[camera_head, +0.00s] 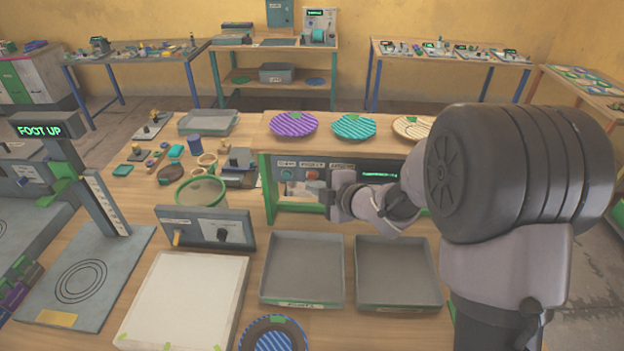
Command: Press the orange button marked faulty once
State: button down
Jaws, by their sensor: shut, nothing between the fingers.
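The orange-red button (312,174) sits on the front panel under the wooden shelf, near the middle of the picture. A small label is above it, too small to read surely. A teal button (287,174) is to its left on the same panel. My gripper (335,207) is shut and empty, just right of and below the orange-red button in the picture. I cannot tell how far it is from the panel. My wrist and arm hide the panel's right part, though a green-lit display (380,174) shows above the wrist.
Striped plates, purple (293,124), teal (354,127) and orange-white (412,127), lie on the shelf above. Two grey trays (302,235) (399,240) stand on the table in front. A knob box (206,229) and a stand with a "FOOT UP" sign (45,128) are left.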

jog(key=shift+s, duration=0.2)
jog(key=s+b, duration=0.2)
jog(key=s, duration=0.3)
jog(key=shift+a, duration=0.1)
jog(key=shift+w, duration=0.1)
dwell(0.7)
jog(key=s+d+r+m+h+b, duration=0.2)
jog(key=s+d+m+h, duration=0.15)
jog(key=d+m, duration=0.3)
jog(key=s+d+r+m+h+b, duration=0.2)
jog(key=d+m+h+b, duration=0.15)
jog(key=d+m, duration=0.3)
jog(key=s+f+m+g+b, duration=0.1)
jog(key=s+f+m+g, duration=0.1)
jog(key=s+m, duration=0.4)
jog(key=s+a+f+m+g+y+b, duration=0.1)
jog(key=s+m, duration=0.6)
jog(key=s, duration=1)
jog(key=shift+s+a+f+g, duration=0.2)
jog(key=shift+s+f+g, duration=0.05)
jog(key=shift+f+g, duration=0.4)
